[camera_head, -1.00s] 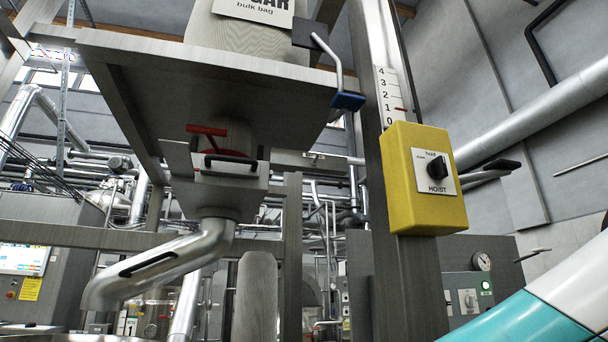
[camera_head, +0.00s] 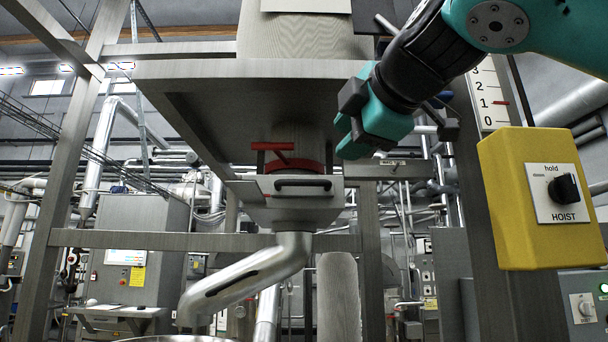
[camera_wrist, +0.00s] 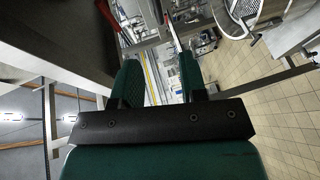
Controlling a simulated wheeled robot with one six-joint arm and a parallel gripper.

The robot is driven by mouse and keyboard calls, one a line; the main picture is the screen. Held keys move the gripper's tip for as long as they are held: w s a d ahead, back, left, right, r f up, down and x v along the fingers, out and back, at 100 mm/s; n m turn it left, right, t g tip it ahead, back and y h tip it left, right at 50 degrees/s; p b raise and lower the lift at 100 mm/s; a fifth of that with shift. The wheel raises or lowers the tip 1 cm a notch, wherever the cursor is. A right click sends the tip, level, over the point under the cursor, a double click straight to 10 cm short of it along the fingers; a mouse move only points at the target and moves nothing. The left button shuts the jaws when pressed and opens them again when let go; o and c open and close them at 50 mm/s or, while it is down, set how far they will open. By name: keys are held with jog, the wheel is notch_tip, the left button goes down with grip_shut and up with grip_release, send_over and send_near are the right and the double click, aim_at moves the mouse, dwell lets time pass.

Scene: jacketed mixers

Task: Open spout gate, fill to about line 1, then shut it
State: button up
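The spout gate is a grey housing with a black bar handle (camera_head: 303,183) across its front, under the hopper frame. A red lever (camera_head: 272,152) sits just above it. A bent metal spout (camera_head: 250,275) runs down and left from the gate toward a round metal rim (camera_head: 175,339), mostly cut off at the bottom edge. My gripper (camera_head: 352,132) is up and to the right of the gate handle, apart from it. In the wrist view my gripper (camera_wrist: 160,75) has its two teal fingers apart with nothing between them. The fill level inside the vessel is hidden.
A yellow hoist box (camera_head: 540,198) with a black knob set to hold is on the right post. A 0-to-4 scale (camera_head: 489,100) above it has a red pointer near 1. The hopper underside (camera_head: 230,100) overhangs the gate. A frame crossbar (camera_head: 150,240) runs behind the spout.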

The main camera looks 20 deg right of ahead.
aim_at(305, 181)
jog(key=p+x, duration=0.3)
jog(key=x, duration=0.2)
jog(key=p+x, duration=0.4)
jog(key=x, duration=0.1)
jog(key=p+x, duration=0.4)
jog(key=x, duration=0.2)
jog(key=shift+w+d+r, duration=0.2)
jog(key=shift+r, duration=0.15)
jog(key=shift+w+f, duration=0.2)
jog(key=shift+w, duration=0.2)
grip_shut()
